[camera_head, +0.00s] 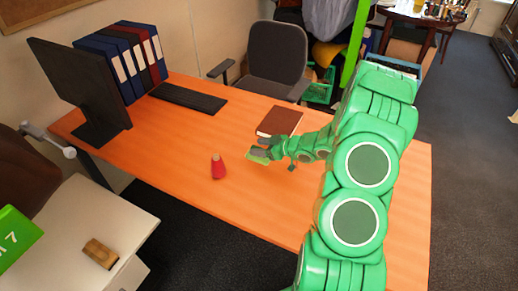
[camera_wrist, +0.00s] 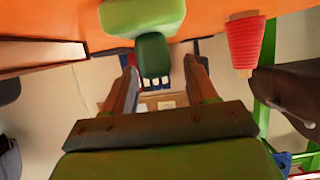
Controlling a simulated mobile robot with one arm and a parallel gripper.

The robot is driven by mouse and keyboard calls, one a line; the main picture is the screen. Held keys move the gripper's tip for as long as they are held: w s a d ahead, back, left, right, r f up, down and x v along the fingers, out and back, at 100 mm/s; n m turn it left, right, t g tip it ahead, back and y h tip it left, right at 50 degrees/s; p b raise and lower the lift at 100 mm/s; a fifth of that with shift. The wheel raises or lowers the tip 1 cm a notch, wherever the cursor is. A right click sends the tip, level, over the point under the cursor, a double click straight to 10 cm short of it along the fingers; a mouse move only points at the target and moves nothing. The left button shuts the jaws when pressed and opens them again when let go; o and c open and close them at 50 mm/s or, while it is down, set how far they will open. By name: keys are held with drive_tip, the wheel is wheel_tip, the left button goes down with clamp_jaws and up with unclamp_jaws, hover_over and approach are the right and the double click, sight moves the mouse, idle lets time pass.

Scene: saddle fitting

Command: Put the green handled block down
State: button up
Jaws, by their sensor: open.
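The green handled block (camera_head: 257,155) sits at the middle of the orange desk, beside my gripper (camera_head: 264,148) in the head view. In the wrist view its light green body (camera_wrist: 142,16) is at the top edge, seemingly resting on the orange desktop. Its dark green handle (camera_wrist: 153,55) points toward my gripper (camera_wrist: 161,68). The two fingers are apart, one on each side of the handle's end, with a visible gap to each side. The far side of the block is hidden.
A red cone-shaped spool (camera_head: 218,168) stands left of the block; it also shows in the wrist view (camera_wrist: 244,45). A brown book (camera_head: 279,121) lies behind the gripper. A keyboard (camera_head: 188,98), binders (camera_head: 122,62) and a monitor (camera_head: 80,88) occupy the desk's left back. The front desktop is clear.

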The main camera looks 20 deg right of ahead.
drive_tip(key=shift+v, duration=5.55)
drive_tip(key=w+d+r+m+h, duration=0.2)
drive_tip(key=w+d+r+h, duration=0.35)
drive_tip(key=r+h, duration=0.25)
drive_tip(key=s+r+m+g+h, duration=0.3)
drive_tip(key=s+r+m+h, duration=0.15)
drive_tip(key=s+r, duration=0.4)
drive_tip(key=s+a+r+g+y, duration=0.1)
drive_tip(key=s+a+r+g, duration=0.1)
drive_tip(key=s+a, duration=0.5)
drive_tip(key=s+a+r+m+g+y, duration=0.1)
drive_tip(key=s+a, duration=0.7)
drive_tip(key=s, duration=0.8)
drive_tip(key=s+a+r+m+g+y, duration=0.1)
drive_tip(key=s+a+r+g, duration=0.3)
drive_tip(key=s+a, duration=0.4)
drive_tip(key=s+g, duration=0.1)
drive_tip(key=s, duration=0.3)
